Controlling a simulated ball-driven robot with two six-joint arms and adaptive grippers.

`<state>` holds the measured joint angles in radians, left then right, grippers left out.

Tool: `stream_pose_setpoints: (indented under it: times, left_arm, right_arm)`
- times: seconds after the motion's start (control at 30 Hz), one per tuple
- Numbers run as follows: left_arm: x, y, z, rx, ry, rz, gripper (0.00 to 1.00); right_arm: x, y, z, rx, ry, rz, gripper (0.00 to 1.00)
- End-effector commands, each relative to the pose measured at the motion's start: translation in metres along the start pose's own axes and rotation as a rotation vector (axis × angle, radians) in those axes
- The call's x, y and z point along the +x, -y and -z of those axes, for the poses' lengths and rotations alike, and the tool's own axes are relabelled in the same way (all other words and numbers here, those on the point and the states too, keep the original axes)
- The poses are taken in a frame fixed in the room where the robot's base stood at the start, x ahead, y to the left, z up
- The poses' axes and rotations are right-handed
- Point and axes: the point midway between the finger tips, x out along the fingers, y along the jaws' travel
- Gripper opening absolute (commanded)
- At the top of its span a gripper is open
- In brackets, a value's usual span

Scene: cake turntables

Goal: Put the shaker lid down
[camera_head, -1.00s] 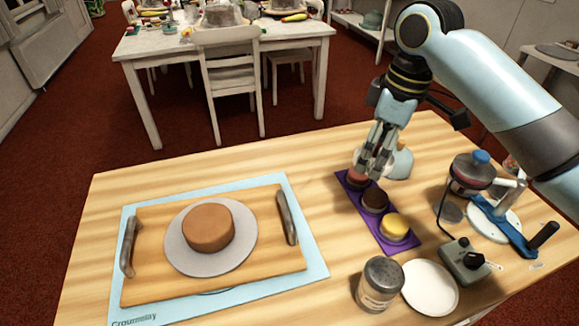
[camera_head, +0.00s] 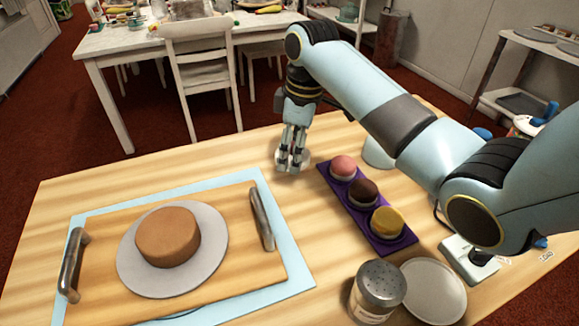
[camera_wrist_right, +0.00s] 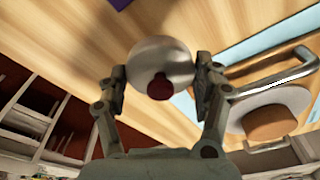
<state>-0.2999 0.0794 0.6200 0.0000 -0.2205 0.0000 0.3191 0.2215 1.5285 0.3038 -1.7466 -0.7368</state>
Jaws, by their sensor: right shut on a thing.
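My right gripper (camera_head: 291,163) is low over the bare table, left of the purple tray. In the right wrist view the right gripper (camera_wrist_right: 162,70) is shut on a pale, shiny round lid (camera_wrist_right: 160,48) with a dark red knob, one finger on each side. The rim of the lid (camera_head: 305,158) also shows behind the fingers in the head view. I cannot tell whether the lid touches the table. A shaker (camera_head: 378,290) with a perforated metal top stands upright near the front edge. My left gripper is not in view.
The purple tray (camera_head: 402,240) carries a pink, a dark brown and a yellow round item. A white plate (camera_head: 433,292) lies right of the shaker. At left, a brown cake (camera_head: 168,236) sits on a grey disc on a wooden board (camera_head: 240,265). Bare table surrounds the gripper's left side.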

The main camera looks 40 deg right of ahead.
Motion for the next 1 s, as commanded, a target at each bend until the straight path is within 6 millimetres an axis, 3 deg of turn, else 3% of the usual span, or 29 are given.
stream_pose_setpoints:
  times: [0.13,0.4,0.8,0.83,1.0]
  left_arm:
    - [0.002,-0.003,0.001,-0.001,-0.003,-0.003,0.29]
    - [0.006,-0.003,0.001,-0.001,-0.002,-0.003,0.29]
    - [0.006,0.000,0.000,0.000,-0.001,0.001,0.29]
    - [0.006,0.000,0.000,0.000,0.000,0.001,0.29]
    - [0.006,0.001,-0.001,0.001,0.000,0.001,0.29]
  right_arm:
    - [0.009,-0.003,0.008,0.000,0.001,0.001,0.51]
    - [0.045,-0.003,0.003,0.000,0.002,0.001,0.51]
    - [0.050,-0.003,0.003,0.000,0.001,0.000,0.51]
    - [0.049,-0.003,0.003,0.000,0.001,0.000,0.71]
    - [0.049,-0.003,0.003,0.000,0.001,0.000,0.91]
